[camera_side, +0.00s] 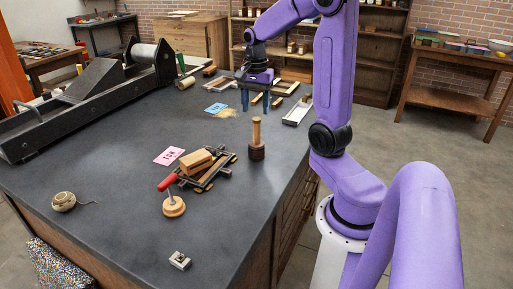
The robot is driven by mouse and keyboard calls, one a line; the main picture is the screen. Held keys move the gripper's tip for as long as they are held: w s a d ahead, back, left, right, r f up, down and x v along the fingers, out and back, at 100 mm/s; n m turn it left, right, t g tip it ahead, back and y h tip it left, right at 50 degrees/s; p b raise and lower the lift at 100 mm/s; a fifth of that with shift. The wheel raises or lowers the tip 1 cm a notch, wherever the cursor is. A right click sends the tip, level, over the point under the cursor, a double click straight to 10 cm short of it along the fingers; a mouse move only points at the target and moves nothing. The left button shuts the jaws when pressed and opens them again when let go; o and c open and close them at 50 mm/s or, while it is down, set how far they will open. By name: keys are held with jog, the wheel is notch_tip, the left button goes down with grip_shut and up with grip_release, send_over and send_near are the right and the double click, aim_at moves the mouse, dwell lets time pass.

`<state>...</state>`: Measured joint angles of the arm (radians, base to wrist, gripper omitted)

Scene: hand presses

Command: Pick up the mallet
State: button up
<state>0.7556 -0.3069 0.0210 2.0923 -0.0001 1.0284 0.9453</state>
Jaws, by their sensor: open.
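The mallet (256,149) stands upright on the dark worktop, right of the middle. Its dark brown head rests on the surface and its lighter wooden handle points up. My gripper (256,102) points down beyond the mallet in the picture, with its two fingers spread and nothing seen between them. It looks apart from the mallet. The exact gap in depth and height is hard to tell from this one view.
Wooden blocks (196,161) sit on a clamp-like frame left of the mallet, near a red handle (167,182) and a round wooden knob (174,207). A twine ball (63,201) lies left. A metal tray (298,112) is at right. Front worktop is mostly clear.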

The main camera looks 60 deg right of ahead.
aim_at(257, 128)
jog(key=shift+s+f, duration=0.15)
jog(key=shift+f, duration=4.15)
grip_shut()
